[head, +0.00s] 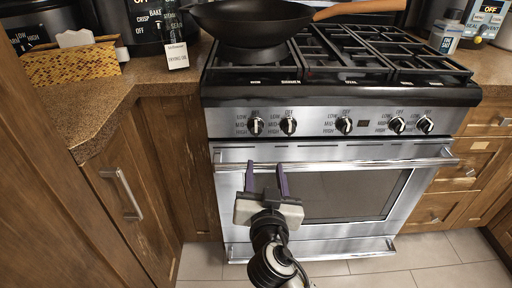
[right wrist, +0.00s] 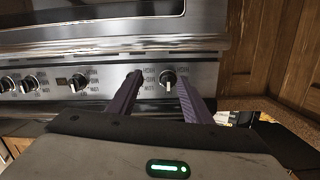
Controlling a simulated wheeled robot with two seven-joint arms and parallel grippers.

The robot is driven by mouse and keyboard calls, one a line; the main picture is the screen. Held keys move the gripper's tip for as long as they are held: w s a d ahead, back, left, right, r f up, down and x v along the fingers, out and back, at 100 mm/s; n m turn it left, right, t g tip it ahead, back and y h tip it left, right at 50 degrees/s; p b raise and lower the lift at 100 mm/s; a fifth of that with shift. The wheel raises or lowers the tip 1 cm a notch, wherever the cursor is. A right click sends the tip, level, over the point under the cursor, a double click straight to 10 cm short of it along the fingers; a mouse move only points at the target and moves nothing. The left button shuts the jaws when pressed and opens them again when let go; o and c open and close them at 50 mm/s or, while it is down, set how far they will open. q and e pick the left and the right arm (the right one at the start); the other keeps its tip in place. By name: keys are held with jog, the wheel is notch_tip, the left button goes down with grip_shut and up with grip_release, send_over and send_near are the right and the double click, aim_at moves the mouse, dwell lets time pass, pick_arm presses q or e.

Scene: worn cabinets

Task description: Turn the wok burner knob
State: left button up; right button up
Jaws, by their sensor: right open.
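The stove front (head: 380,122) carries a row of black and silver knobs with LOW, MID, HIGH and OFF marks. The leftmost knob (head: 256,126) sits below a small label that seems to read WOK, and its pointer stands about upright. My right gripper (head: 266,166) is open and empty, below this knob in the head view. In the right wrist view, which is turned over, the same knob (right wrist: 168,78) shows between the fingertips, closer to the right finger. The left finger partly covers the second knob (right wrist: 134,79). I cannot tell the distance to the panel. My left gripper is not in view.
A black wok (head: 245,22) with a wooden handle sits on the rear left burner. The oven door handle (head: 340,164) runs across below the knobs, near my fingers. A counter (head: 100,100) and cabinets stand at the left, drawers (head: 462,165) at the right.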

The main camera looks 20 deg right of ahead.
aim_at(256, 132)
jog(key=shift+t, duration=0.8)
jog(key=w+r, duration=0.1)
jog(key=w, duration=0.2)
jog(key=w+d+r, duration=0.1)
jog(key=w, duration=0.3)
jog(key=w+r, duration=0.1)
jog(key=w, duration=0.3)
jog(key=shift+w+d, duration=0.2)
jog(key=c, duration=1.1)
